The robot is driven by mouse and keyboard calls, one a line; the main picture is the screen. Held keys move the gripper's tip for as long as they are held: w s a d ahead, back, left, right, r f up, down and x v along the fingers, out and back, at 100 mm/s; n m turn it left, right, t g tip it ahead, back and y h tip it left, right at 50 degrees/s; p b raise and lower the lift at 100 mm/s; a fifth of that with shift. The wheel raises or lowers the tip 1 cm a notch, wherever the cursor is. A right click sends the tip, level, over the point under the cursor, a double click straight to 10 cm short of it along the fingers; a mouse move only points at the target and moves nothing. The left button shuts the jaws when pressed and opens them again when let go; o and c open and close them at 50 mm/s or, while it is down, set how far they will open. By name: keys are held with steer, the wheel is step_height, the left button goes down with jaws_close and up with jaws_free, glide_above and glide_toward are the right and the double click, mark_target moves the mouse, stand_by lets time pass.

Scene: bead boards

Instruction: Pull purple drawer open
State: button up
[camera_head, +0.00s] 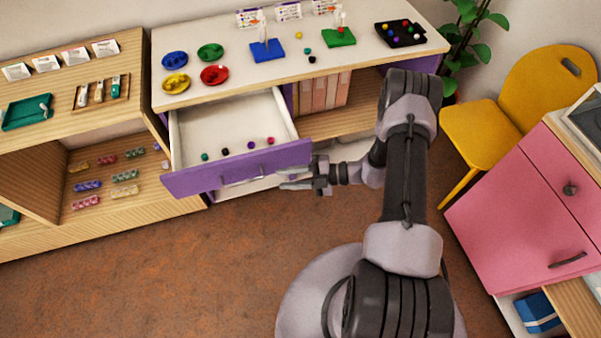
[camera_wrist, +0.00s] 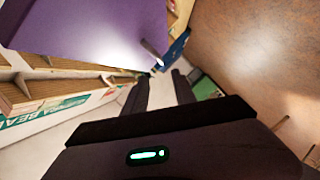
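The purple drawer (camera_head: 240,168) is pulled well out of the white-topped cabinet, and its white inside shows. A few small beads lie in it near the front. Its grey bar handle (camera_head: 243,180) is on the purple front. In the wrist view the purple front (camera_wrist: 85,25) fills the upper left, with the handle (camera_wrist: 152,52) sticking out at its edge. My gripper (camera_head: 281,178) is just right of the handle, by the right end of the drawer front. Its two dark fingers (camera_wrist: 160,85) are apart with nothing seen between them.
The white cabinet top (camera_head: 215,35) holds colored plates, bead boards and a dark tray (camera_head: 400,34). Wooden shelves (camera_head: 130,60) stand on the left. A yellow chair (camera_head: 490,125) and a pink cabinet (camera_head: 530,220) stand on the right. The brown floor (camera_head: 140,270) in front is clear.

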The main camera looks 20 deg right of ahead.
steer(key=v, duration=0.4)
steer(key=s+a+r+n+g+h, duration=0.2)
steer(key=a+r+n+g+h, duration=0.1)
steer(key=r+n, duration=0.75)
steer(key=s+a+r+n+g+h, duration=0.1)
steer(key=a+r+n+g+h, duration=0.15)
steer(key=r+n, duration=0.8)
steer(key=s+r+n+t+h, duration=0.5)
steer(key=s+r+n, duration=0.9)
steer(key=n, duration=0.7)
steer(key=shift+a+r+t+h+b, duration=0.2)
steer(key=shift+t+h+b, duration=0.2)
steer(key=shift+h, duration=0.65)
steer(key=shift+s+d, duration=0.1)
